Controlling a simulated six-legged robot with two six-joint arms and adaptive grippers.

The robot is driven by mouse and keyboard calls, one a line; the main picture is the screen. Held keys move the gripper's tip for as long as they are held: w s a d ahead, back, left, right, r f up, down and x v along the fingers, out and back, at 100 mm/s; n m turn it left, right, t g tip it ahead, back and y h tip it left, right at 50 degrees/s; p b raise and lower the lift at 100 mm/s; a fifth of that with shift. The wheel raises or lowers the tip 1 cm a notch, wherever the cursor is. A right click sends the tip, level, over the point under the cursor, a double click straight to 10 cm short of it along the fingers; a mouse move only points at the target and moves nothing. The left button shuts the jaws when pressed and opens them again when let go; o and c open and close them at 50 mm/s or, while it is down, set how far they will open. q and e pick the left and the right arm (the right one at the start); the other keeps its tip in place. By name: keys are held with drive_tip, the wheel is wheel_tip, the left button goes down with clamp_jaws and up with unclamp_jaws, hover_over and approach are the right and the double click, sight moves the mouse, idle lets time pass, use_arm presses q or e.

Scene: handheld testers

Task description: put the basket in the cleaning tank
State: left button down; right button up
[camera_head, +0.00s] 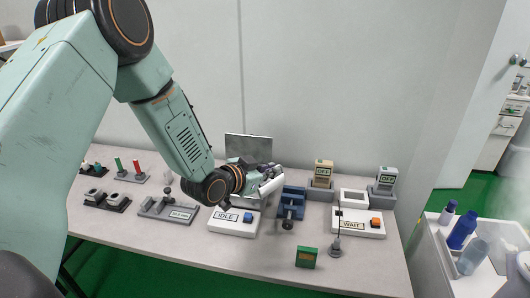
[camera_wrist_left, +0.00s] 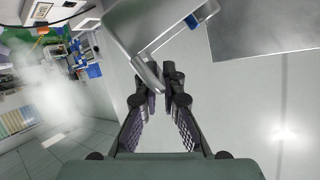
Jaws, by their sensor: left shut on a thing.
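My left gripper (camera_head: 268,170) is over the white device labelled IDLE (camera_head: 224,217), which has a blue button. In the left wrist view its fingertips (camera_wrist_left: 158,78) are close together at the edge of a pale, tilted piece (camera_wrist_left: 130,30). That piece shows in the head view as a white edge (camera_head: 272,187) just below the fingers. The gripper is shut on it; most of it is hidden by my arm. I cannot tell whether it is the basket. A white device labelled WAIT (camera_head: 372,228) with an orange button and a white frame (camera_head: 353,198) stands to the right. My right gripper is out of view.
A grey panel (camera_head: 248,143) stands upright behind the gripper. A blue vise-like tool (camera_head: 291,201) is close on the right. Two testers labelled OFF (camera_head: 323,170) (camera_head: 386,178) stand behind. A green block (camera_head: 306,257) is near the table's front edge.

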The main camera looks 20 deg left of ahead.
use_arm(q)
drive_tip(key=s+d+f+m+g+h+b, duration=0.2)
drive_tip(key=s+d+m+h+b, duration=0.1)
drive_tip(key=s, duration=0.6)
drive_tip(key=s+d+f+m+g+h+b, duration=0.3)
drive_tip(key=s+d+m+h, duration=0.1)
drive_tip(key=s, duration=0.5)
drive_tip(key=shift+s+d+f+m+h, duration=0.15)
drive_tip(key=shift+s+d+m+h, duration=0.25)
drive_tip(key=shift+m+h, duration=0.1)
